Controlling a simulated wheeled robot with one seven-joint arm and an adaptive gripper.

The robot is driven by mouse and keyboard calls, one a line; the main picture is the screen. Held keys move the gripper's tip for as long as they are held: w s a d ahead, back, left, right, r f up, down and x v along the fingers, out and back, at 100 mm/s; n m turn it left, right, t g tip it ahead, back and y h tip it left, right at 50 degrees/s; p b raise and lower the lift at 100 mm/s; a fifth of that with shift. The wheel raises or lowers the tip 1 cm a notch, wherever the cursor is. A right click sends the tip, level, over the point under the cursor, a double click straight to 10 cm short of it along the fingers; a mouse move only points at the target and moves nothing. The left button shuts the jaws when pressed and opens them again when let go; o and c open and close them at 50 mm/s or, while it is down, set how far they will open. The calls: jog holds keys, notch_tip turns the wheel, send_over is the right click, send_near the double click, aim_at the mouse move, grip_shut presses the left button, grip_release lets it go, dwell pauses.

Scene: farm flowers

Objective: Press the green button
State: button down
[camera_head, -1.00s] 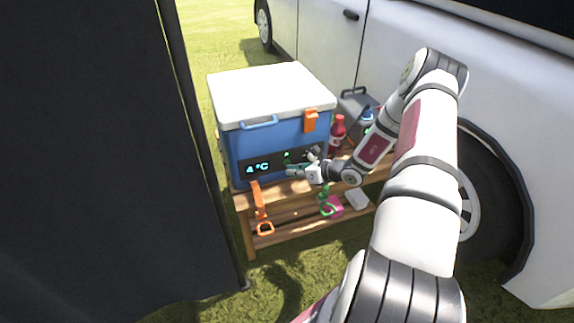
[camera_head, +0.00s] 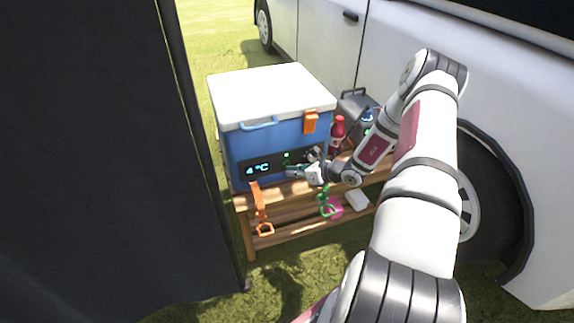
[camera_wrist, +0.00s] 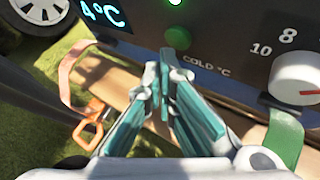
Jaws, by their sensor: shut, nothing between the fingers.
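The blue cooler with a white lid (camera_head: 270,95) stands on a wooden rack. Its dark front panel shows a lit "4°C" display (camera_head: 258,168), also at the top left of the wrist view (camera_wrist: 101,13). The round green button (camera_wrist: 178,37) is on that panel, under a small bright green light (camera_wrist: 176,3) and above the "COLD °C" label. My gripper (camera_wrist: 162,65) is shut and empty, its teal fingertips just below and left of the green button in the wrist view. I cannot tell whether they touch it. In the head view my gripper (camera_head: 291,169) is close against the panel.
A white dial (camera_wrist: 297,78) is right of the button. The wooden rack (camera_head: 290,190) carries a red bottle (camera_head: 337,133); orange (camera_head: 260,205) and green straps hang from it. A white vehicle (camera_head: 515,110) stands behind and right. A dark panel (camera_head: 90,160) blocks the left.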

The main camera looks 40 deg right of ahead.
jog(key=shift+w, duration=0.2)
jog(key=shift+w+d, duration=0.15)
jog(key=shift+w, duration=0.2)
dwell(0.7)
jog(key=shift+s, duration=0.55)
jog(key=shift+s+a, duration=0.1)
jog(key=shift+a, duration=0.1)
jog(key=shift+s+a+p, duration=0.25)
jog(key=shift+s+p, duration=0.05)
jog(key=shift+s, duration=0.65)
jog(key=shift+s+a+p, duration=0.3)
jog(key=shift+s+p, duration=0.05)
jog(key=shift+s, duration=0.55)
jog(key=shift+s+a+p, duration=0.25)
jog(key=shift+s+p, duration=0.05)
jog(key=shift+s, duration=0.65)
